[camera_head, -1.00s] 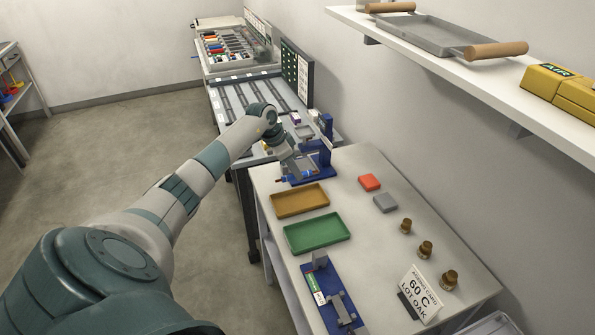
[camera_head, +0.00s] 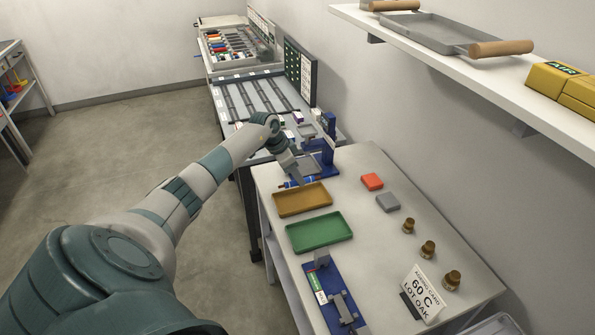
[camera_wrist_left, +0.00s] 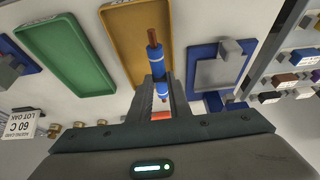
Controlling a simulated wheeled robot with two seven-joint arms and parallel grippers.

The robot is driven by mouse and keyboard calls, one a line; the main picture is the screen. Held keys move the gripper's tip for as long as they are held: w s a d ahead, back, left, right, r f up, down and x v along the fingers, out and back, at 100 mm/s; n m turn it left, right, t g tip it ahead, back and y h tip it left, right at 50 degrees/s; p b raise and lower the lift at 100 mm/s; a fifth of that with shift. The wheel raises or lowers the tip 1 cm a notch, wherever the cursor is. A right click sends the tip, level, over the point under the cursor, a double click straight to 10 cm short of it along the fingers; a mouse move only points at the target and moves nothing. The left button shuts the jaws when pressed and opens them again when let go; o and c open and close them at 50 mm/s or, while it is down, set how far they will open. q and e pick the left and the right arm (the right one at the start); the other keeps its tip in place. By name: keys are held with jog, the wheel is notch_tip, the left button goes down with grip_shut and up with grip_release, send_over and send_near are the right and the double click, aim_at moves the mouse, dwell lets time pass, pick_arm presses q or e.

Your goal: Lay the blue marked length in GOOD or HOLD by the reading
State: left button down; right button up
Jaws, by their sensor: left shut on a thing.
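My left gripper (camera_head: 294,179) is shut on the blue length (camera_head: 303,182). In the left wrist view the blue length (camera_wrist_left: 155,58) has white bands and a copper-coloured end and sticks out from between the fingers (camera_wrist_left: 160,92). It is beside the amber tray (camera_head: 302,199), near that tray's far edge. The green tray (camera_head: 318,232) lies nearer to me. Both trays look empty, and I cannot read their labels. The blue stand (camera_head: 327,158) with a grey plate is just beyond the gripper. My right gripper is not in view.
A card reading 60 C, LOT OAK (camera_head: 422,292) stands near the front right. A blue fixture (camera_head: 335,298) lies at the front. A red block (camera_head: 371,181), a grey block (camera_head: 388,202) and brown-capped bottles (camera_head: 428,248) occupy the right side. The table centre is clear.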

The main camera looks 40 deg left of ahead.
pick_arm(q)
jog(key=shift+f+b, duration=0.6)
jog(key=shift+f, duration=1.05)
jog(key=c, duration=1.6)
grip_release()
jog(key=shift+o, duration=0.2)
jog(key=b+v, duration=0.5)
jog(key=v, duration=1.2)
jog(key=shift+r, duration=0.15)
jog(key=shift+s, duration=0.15)
